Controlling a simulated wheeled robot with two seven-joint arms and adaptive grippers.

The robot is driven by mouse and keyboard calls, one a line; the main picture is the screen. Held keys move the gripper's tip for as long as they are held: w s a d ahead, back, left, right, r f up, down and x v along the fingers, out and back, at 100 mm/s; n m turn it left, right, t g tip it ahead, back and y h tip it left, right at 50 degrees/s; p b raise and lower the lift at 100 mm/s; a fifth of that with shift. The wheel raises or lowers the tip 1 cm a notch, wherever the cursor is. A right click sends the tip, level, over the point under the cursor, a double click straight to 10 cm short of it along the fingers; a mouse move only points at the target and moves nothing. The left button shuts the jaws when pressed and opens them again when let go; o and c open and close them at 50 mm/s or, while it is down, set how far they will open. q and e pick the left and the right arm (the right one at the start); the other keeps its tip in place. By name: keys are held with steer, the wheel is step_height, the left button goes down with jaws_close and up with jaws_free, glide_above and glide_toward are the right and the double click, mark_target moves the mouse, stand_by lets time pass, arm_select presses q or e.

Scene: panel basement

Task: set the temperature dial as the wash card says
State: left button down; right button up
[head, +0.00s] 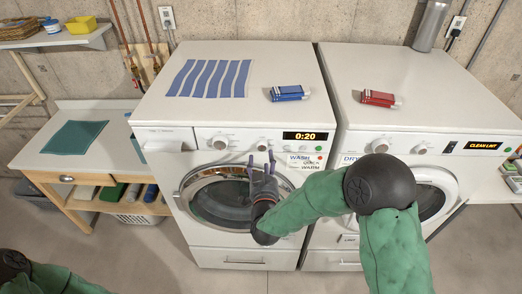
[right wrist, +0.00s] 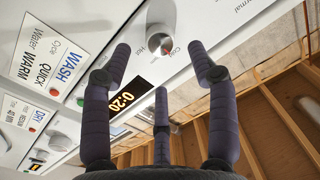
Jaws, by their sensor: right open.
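The temperature dial (head: 262,145) is a small pale knob on the left machine's front panel, left of the 0:20 display (head: 305,135). In the right wrist view the dial (right wrist: 160,40) shows a red mark and nearby "Hot" and "Cold" lettering; I cannot tell its exact setting. The wash card (head: 305,160) is below the display; in the right wrist view the card (right wrist: 48,58) reads WASH, QUICK, Water WARM. My right gripper (head: 261,160) is open and empty, its fingers pointing up just below the dial, apart from it. My left gripper is out of view.
A larger dial (head: 220,142) sits left of the temperature dial. The washer's round door (head: 222,200) is below. A dryer (head: 420,120) stands right, with its own DRY card (right wrist: 33,115). Blue and red boxes and a striped cloth (head: 208,78) lie on the tops.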

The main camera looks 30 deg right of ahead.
mark_target(262, 148)
steer(key=shift+x, duration=2.5)
steer(key=c, duration=1.1)
